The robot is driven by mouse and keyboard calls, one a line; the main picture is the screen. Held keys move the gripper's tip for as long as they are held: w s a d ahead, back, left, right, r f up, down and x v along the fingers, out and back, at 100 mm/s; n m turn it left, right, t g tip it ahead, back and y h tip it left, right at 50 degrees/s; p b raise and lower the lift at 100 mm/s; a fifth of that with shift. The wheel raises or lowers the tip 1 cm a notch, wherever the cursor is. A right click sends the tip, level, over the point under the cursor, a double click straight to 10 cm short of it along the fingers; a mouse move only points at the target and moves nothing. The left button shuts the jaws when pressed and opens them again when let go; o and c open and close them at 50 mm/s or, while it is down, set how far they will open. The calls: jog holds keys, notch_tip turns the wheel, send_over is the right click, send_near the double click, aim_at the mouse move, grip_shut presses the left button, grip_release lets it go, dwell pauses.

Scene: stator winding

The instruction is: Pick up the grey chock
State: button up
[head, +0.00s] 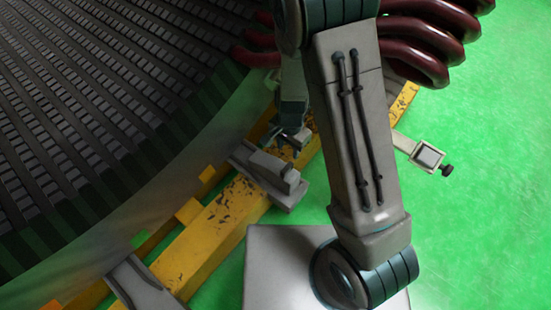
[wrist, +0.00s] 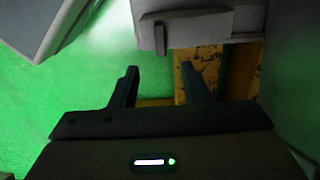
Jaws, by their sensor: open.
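The grey chock (head: 268,172) is a stepped grey block lying across the yellow beam, beside the large dark stator. In the wrist view a grey block that appears to be the chock (wrist: 210,24) fills the top middle, with a small upright tab on its near face. My gripper (head: 285,143) is just above and behind the chock in the head view. In the wrist view my gripper (wrist: 158,82) has its two dark fingers spread, with nothing between them. The fingertips are short of the block and appear apart from it. My arm hides part of the beam.
A grey bracket with a dark knob (head: 428,156) stands at right. Dark red coils (head: 425,35) are at top right. Green floor is open at right.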

aim_at(287, 167)
notch_tip(287, 167, down, 14)
jog(key=b, duration=0.5)
jog(key=shift+r+b, duration=0.15)
jog(key=shift+b, duration=0.25)
jog(key=shift+r, duration=0.1)
grip_shut()
